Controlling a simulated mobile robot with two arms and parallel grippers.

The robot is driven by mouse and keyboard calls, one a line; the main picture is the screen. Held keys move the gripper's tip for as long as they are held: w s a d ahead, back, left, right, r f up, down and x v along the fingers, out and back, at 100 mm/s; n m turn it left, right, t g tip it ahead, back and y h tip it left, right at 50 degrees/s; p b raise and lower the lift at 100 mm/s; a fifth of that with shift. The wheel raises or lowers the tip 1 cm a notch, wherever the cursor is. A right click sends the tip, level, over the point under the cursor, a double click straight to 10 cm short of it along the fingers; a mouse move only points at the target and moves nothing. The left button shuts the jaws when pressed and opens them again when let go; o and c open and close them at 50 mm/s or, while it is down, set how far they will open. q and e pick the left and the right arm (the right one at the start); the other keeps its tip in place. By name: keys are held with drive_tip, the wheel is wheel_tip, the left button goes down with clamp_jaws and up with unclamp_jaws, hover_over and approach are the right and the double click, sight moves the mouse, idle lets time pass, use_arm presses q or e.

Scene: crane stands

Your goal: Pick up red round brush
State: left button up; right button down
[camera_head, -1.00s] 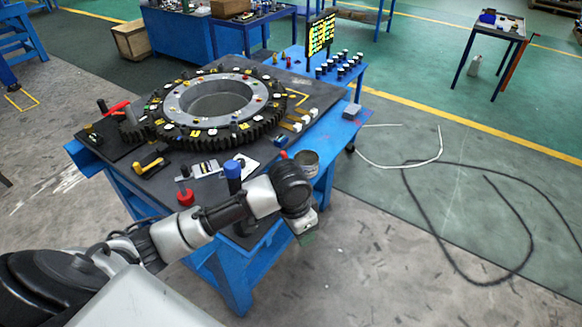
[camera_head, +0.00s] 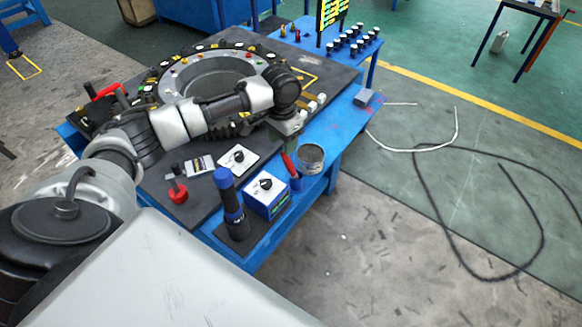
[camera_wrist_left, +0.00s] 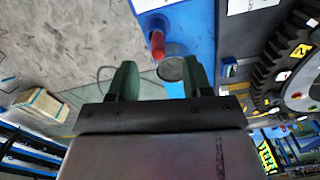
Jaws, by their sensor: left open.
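A slim red upright thing with a blue lower part (camera_head: 289,166), which looks like the red round brush, stands near the table's right edge beside a metal can. In the left wrist view the red piece (camera_wrist_left: 157,43) shows beyond the fingertips, beside the can (camera_wrist_left: 172,68). My left gripper (camera_head: 292,143) hangs over the table just behind the brush, its fingers small and partly hidden in the head view. In the left wrist view the gripper (camera_wrist_left: 160,76) is open, its two green fingers apart with nothing held. My right gripper is not in view.
The metal can (camera_head: 310,158) stands right of the brush. A blue-white box (camera_head: 267,196), a dark blue-topped cylinder (camera_head: 231,204) and a red knob (camera_head: 177,193) stand in front. The big toothed ring (camera_head: 170,85) lies behind my arm. Floor to the right holds loose cables (camera_head: 425,190).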

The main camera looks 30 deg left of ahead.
use_arm(q)
drive_tip(key=p, duration=0.2)
hover_over(291, 169)
drive_tip(key=a, duration=0.2)
drive_tip(key=f, duration=0.4)
drive_tip(key=shift+s+d+f, duration=0.2)
drive_tip(key=shift+s+f, duration=0.1)
drive_tip(key=shift+f, duration=0.05)
drive_tip(key=shift+s+f, duration=0.1)
drive_tip(key=shift+f, duration=0.3)
drive_tip(key=shift+c, duration=1.3)
drive_tip(key=c, duration=0.5)
clamp_jaws()
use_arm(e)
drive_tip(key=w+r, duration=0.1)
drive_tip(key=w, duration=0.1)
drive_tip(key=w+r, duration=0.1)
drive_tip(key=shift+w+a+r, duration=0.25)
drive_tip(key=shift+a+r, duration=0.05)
